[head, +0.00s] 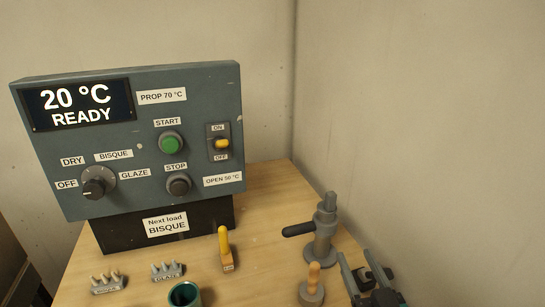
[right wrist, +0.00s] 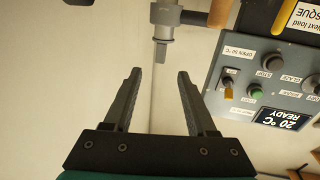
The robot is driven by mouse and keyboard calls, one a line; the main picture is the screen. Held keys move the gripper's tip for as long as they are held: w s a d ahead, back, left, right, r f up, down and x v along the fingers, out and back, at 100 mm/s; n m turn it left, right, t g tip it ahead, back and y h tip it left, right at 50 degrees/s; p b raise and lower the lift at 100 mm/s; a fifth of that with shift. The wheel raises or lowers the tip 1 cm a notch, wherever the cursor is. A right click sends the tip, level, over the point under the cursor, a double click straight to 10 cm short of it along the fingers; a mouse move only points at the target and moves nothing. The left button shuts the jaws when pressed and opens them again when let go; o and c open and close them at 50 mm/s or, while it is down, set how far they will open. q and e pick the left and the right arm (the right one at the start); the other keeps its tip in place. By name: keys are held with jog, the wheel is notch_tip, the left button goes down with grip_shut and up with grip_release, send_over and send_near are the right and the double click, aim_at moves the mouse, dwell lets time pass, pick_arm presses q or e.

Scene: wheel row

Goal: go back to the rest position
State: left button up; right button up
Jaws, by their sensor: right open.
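My right gripper (head: 368,277) is at the bottom right of the head view, at the table's right side. In the right wrist view (right wrist: 159,78) its two fingers are apart with nothing between them. A grey post with a black side handle (head: 323,232) stands on the table just beyond it. The post also shows above the fingertips in the right wrist view (right wrist: 164,22), apart from them. My left gripper is not in view.
A grey control panel (head: 120,110) reading 20 °C READY stands at the back left. The wooden table (head: 265,215) holds a round wooden-handled tool (head: 312,287), a yellow-topped piece (head: 224,248), a green cup (head: 184,294) and small pronged stands (head: 107,284). Walls close off the back and right.

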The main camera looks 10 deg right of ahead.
jog(key=s+f+m+g+h, duration=0.1)
jog(key=s+f+g+h, duration=0.1)
jog(key=s+f+g, duration=0.6)
jog(key=s+a+f+n+g+y, duration=0.2)
jog(key=s+a+g, duration=0.1)
jog(key=s, duration=0.3)
jog(key=s+a+f+n+g+y, duration=0.1)
jog(key=s+a+f+g, duration=0.25)
jog(key=s, duration=0.25)
notch_tip(320, 180, down, 22)
jog(key=s+g, duration=0.2)
jog(key=s+d+f, duration=0.2)
jog(key=s+f, duration=1.1)
jog(key=s, duration=0.2)
jog(key=shift+d+f+n+g, duration=0.2)
jog(key=shift+d+n+g, duration=0.15)
jog(key=shift+d+n, duration=0.05)
